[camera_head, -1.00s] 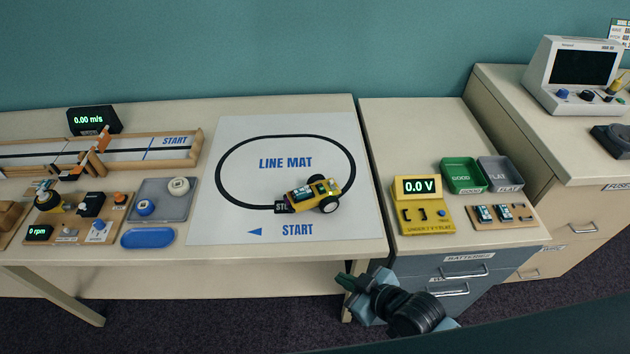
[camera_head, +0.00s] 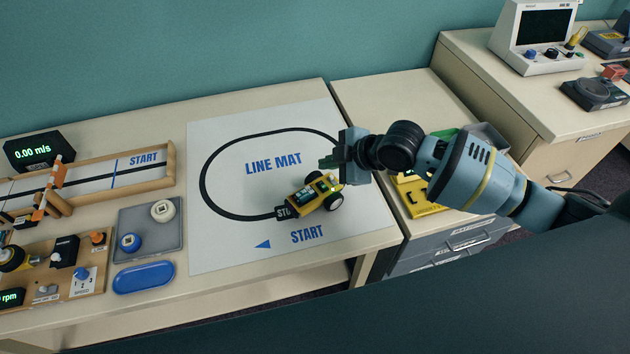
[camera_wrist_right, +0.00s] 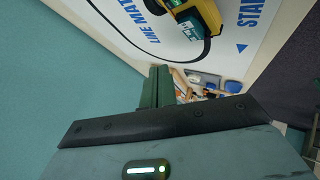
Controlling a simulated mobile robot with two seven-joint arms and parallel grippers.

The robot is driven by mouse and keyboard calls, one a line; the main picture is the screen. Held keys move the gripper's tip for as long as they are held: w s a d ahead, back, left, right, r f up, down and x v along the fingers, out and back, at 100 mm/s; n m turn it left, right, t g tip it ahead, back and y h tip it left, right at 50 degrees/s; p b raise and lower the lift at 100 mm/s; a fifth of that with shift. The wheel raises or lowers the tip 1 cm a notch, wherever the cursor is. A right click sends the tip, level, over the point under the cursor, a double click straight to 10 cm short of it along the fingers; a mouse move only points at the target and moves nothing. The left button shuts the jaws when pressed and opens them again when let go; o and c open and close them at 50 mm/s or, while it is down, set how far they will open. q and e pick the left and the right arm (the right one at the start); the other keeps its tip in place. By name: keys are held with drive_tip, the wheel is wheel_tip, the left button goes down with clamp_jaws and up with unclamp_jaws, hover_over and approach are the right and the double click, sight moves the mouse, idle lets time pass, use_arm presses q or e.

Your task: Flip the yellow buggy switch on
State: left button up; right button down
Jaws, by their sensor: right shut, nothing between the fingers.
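The yellow buggy (camera_head: 318,194) stands on the line mat (camera_head: 240,240), on the black track near the START label. It has dark wheels and a battery on top; its switch is too small to make out. The buggy also shows at the top of the right wrist view (camera_wrist_right: 196,18), partly cut off. My right gripper (camera_head: 328,162) is shut and empty, above the mat's right edge, just beyond and to the right of the buggy, apart from it. Its fingers show in the right wrist view (camera_wrist_right: 156,84). My left gripper is not in view.
A blue tray (camera_head: 144,278), a grey tray (camera_head: 150,226) and a wooden control board (camera_head: 60,290) lie left of the mat. The yellow voltage tester (camera_head: 420,198) on the right cabinet is partly hidden by my right arm. The mat's front is clear.

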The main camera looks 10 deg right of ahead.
sight(328, 192)
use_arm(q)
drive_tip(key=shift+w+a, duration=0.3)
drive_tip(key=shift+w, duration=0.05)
use_arm(e)
drive_tip(key=shift+w+d+r, duration=0.4)
drive_tip(key=shift+w+r, duration=0.3)
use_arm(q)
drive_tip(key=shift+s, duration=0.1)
use_arm(e)
drive_tip(key=shift+f, duration=0.1)
